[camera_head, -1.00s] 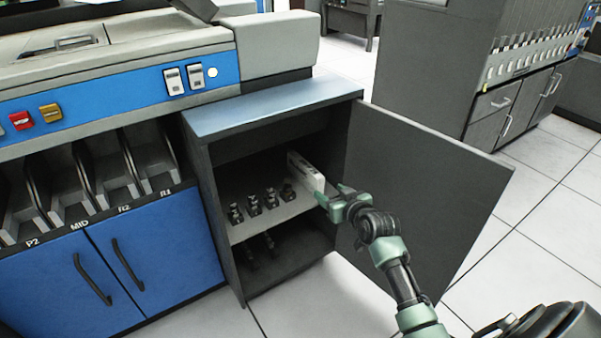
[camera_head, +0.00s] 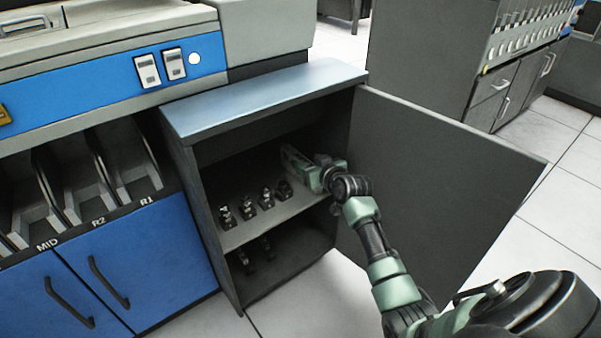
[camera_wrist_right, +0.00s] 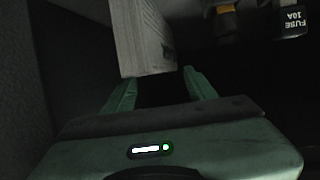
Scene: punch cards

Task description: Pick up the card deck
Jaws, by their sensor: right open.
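The card deck (camera_head: 297,163) is a pale upright block on the upper shelf of the open cabinet, at the shelf's right side. In the right wrist view the card deck (camera_wrist_right: 140,38) stands just beyond and between the fingertips, with its ridged side of stacked edges showing. My right gripper (camera_head: 322,170) reaches into the cabinet at the deck's near end and hides part of it. In the wrist view the right gripper (camera_wrist_right: 158,76) is open, with green fingers apart. Whether a finger touches the deck I cannot tell. My left gripper is not in view.
Several small dark fuse parts (camera_head: 266,198) stand in a row left of the deck. The cabinet door (camera_head: 440,170) hangs open right of my arm. The cabinet top (camera_head: 265,95) lies above. More dark parts (camera_head: 245,262) are on the lower level.

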